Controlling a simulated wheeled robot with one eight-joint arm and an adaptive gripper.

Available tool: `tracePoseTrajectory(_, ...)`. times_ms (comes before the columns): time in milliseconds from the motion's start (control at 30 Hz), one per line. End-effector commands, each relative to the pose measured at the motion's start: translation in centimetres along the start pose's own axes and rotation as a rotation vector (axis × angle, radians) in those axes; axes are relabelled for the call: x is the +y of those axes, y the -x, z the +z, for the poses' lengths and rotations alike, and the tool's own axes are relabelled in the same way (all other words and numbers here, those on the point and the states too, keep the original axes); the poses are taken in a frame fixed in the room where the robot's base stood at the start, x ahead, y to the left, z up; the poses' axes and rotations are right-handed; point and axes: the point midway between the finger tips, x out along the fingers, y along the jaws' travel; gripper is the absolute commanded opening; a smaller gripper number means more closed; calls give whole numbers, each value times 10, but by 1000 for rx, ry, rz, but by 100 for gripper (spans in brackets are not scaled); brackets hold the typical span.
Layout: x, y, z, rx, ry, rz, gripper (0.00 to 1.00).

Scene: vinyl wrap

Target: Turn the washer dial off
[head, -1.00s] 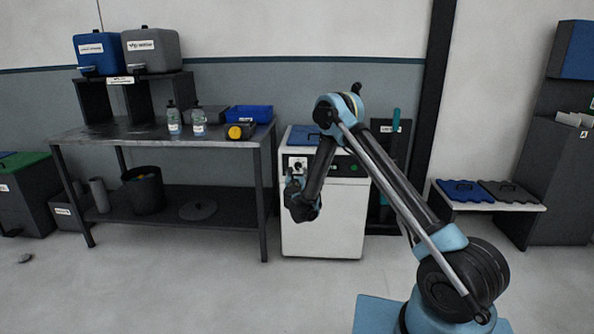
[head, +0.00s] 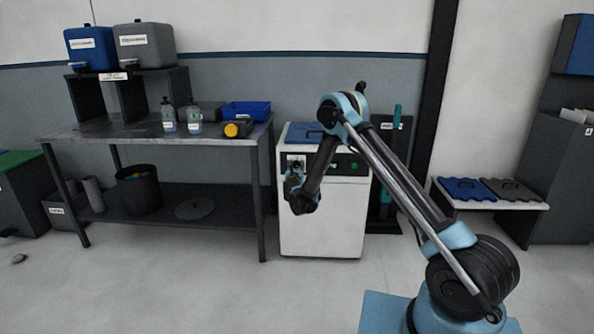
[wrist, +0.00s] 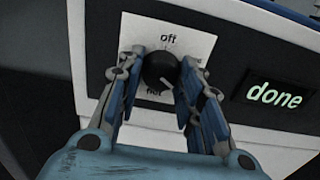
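The washer (head: 324,220) is a white cabinet with a dark control strip. Its dial (wrist: 160,70) is a round black knob on a white plate, with a pale mark toward its lower right. The label "off" (wrist: 168,38) is above the dial; "hot" (wrist: 152,92) is below it, and a label on the right is partly hidden. My gripper (wrist: 162,62) has one finger on each side of the dial, tips very close to its edges. I cannot tell whether they press on it. In the head view my gripper (head: 290,182) is in front of the washer's upper left.
A green "done" display (wrist: 275,94) is right of the dial. A metal workbench (head: 150,140) with bottles and a blue tray stands left of the washer. A low bench (head: 490,203) with lids is at right. The floor in front is clear.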

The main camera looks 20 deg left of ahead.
Motion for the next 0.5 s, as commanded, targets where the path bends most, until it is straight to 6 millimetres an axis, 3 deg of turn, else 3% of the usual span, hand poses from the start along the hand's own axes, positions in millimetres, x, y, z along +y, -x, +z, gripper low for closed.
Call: tracePoseTrajectory(500, 1, 1, 0, 0, 82, 1, 10)
